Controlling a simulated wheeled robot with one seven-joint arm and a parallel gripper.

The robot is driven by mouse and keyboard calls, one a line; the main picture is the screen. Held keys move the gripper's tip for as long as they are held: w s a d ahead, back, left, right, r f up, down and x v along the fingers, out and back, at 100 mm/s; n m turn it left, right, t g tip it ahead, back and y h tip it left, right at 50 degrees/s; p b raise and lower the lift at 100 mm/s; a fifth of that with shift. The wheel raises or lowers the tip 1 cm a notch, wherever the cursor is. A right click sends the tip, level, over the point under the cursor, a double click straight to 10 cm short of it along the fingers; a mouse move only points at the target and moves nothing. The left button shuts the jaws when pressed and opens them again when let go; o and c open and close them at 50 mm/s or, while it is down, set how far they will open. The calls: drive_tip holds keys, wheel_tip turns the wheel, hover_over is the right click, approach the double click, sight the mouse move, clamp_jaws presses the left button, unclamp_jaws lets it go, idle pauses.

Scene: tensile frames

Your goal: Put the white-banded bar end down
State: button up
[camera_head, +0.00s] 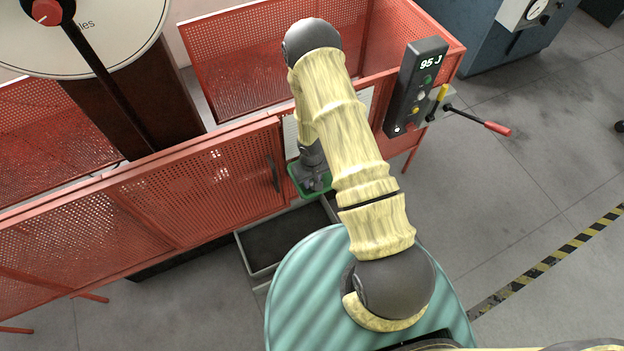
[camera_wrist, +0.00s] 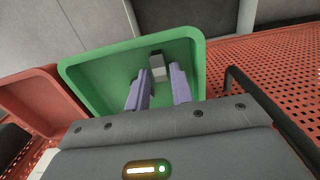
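The bar end (camera_wrist: 158,66), a small grey block with a whitish band, is inside the green bin (camera_wrist: 105,78) in the wrist view. It lies between and just beyond the tips of my gripper (camera_wrist: 159,76). The two purple-grey fingers are apart, with a gap on each side of the bar end, so the gripper looks open. In the head view my gripper (camera_head: 314,181) is down over the green bin (camera_head: 295,183), by the red mesh guard. There the bar end is hidden by my gripper and arm.
A red bin (camera_wrist: 35,97) stands left of the green one in the wrist view. A red mesh guard (camera_head: 190,180) with a dark handle runs alongside. A dark tray (camera_head: 275,243) sits below. A control box (camera_head: 415,85) and red-tipped lever (camera_head: 495,128) are to the right.

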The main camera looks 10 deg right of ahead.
wheel_tip(320, 180, up, 12)
drive_tip(key=p, duration=0.1)
idle(0.7)
wheel_tip(320, 180, up, 14)
drive_tip(key=m+t, duration=0.1)
hover_over(312, 183)
drive_tip(key=s+d, duration=0.2)
drive_tip(key=s, duration=0.1)
drive_tip(key=s+r+m+t, duration=0.1)
drive_tip(key=s+r, duration=0.7)
drive_tip(key=r, duration=0.2)
drive_tip(key=shift+s+r+t, duration=0.2)
drive_tip(key=shift+r+t, duration=0.05)
drive_tip(key=shift+t, duration=0.05)
drive_tip(key=shift+d, duration=0.1)
